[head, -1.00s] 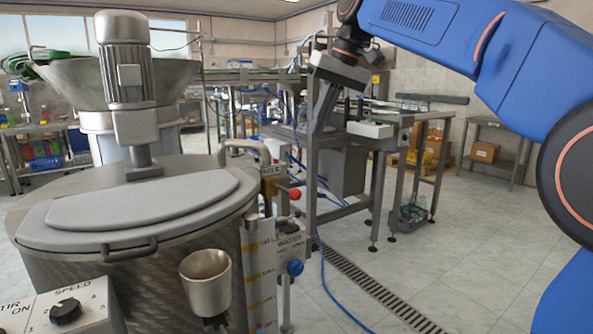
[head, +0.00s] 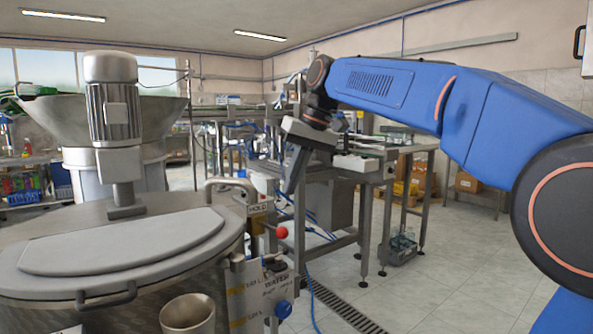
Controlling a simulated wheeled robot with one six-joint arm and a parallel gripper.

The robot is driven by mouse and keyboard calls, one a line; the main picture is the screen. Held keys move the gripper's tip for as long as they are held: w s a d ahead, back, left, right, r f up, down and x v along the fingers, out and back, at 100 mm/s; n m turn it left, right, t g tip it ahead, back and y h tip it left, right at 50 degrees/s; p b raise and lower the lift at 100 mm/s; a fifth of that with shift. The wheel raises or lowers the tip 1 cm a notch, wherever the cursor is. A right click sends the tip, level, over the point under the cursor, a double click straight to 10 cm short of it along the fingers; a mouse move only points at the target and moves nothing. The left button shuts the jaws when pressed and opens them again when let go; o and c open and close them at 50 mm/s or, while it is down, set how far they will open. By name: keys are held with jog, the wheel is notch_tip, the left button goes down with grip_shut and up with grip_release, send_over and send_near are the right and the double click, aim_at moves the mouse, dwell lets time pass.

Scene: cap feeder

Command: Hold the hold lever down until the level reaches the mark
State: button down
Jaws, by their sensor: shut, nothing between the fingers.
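The hold lever ends in a red ball (head: 281,232), beside the yellow-edged HOLD label (head: 260,208) at the right side of the steel vessel (head: 120,285). Below it is the WATER panel (head: 270,283) with a blue knob (head: 282,309) and a scale strip with yellow marks (head: 236,306); its lower part is cut off. I cannot make out the level or the mark. My gripper (head: 290,188) is shut and empty. It points down and in the picture stands just above the red ball, apart from it; its depth relative to the ball is hard to tell.
The vessel carries a motor (head: 112,105), a lid handle (head: 117,299) and a curved pipe handle (head: 232,187) near the lever. A metal cup (head: 187,315) hangs in front. Steel benches (head: 370,180) stand behind my gripper. Tiled floor (head: 440,275) is open at right.

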send_near(270, 226)
notch_tip(270, 226, down, 3)
jog(key=s, duration=0.1)
jog(key=shift+s+d+f, duration=0.35)
jog(key=shift+s+f, duration=0.1)
jog(key=shift+f, duration=0.2)
notch_tip(270, 226, down, 7)
jog(key=s+t+y, duration=0.1)
jog(key=t+y, duration=0.1)
jog(key=t, duration=0.1)
jog(key=shift+s+d+r+t, duration=0.2)
jog(key=shift+d+t, duration=0.1)
jog(key=shift+d, duration=0.2)
jog(key=shift+f+n+y, duration=0.25)
jog(key=shift+n+y, duration=0.05)
dwell(5.5)
